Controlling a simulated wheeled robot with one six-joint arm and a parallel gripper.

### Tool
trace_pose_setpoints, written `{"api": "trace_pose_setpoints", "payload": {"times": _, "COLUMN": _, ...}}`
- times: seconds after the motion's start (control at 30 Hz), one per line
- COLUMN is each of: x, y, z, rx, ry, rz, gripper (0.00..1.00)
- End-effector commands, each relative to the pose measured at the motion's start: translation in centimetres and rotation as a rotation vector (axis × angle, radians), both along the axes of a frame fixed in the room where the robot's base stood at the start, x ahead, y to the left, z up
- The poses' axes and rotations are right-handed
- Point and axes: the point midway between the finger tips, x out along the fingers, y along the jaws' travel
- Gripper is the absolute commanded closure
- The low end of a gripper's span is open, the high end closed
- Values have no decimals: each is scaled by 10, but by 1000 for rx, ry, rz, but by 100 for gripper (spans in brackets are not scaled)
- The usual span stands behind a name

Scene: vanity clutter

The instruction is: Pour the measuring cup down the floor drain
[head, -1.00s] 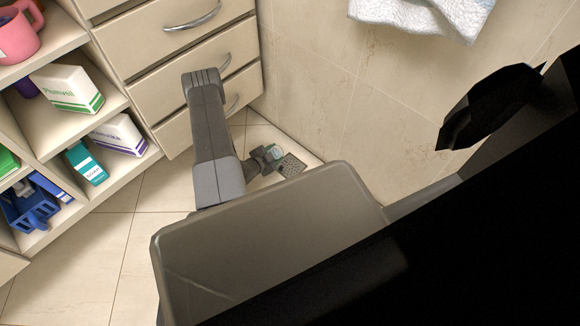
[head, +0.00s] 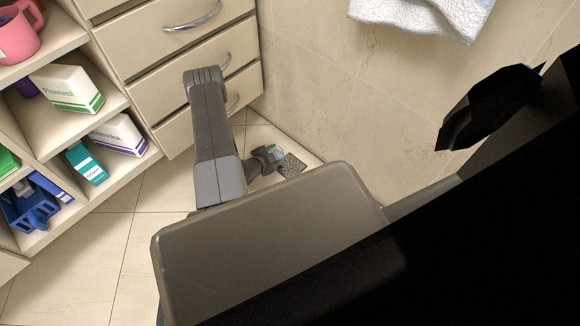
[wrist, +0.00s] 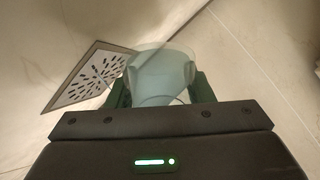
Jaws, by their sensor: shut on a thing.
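The measuring cup (wrist: 160,72) is a clear, pale bluish-green vessel between the green fingers of my gripper (wrist: 162,92) in the wrist view. My gripper is shut on it. In the head view the cup (head: 277,153) is small, at the end of my gripper (head: 269,154), low in the corner. The floor drain (wrist: 92,76) is a square metal grate with dark slots, left of the cup in the wrist view and partly covered by it. I cannot tell what the cup holds.
A tiled wall (head: 345,100) rises close behind the drain. A drawer cabinet (head: 185,60) stands to the left, with a shelf unit (head: 125,165) of boxes and cups farther left. A white towel (head: 425,12) hangs above. The floor (head: 110,250) at lower left is clear.

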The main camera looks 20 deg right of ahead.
Motion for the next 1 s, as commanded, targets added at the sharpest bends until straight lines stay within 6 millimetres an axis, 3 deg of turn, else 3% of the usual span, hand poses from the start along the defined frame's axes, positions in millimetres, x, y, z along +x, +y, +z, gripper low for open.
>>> {"api": "trace_pose_setpoints", "payload": {"times": 1.0, "x": 1, "y": 1, "z": -1, "rx": 81, "ry": -51, "rz": 0, "gripper": 83}}
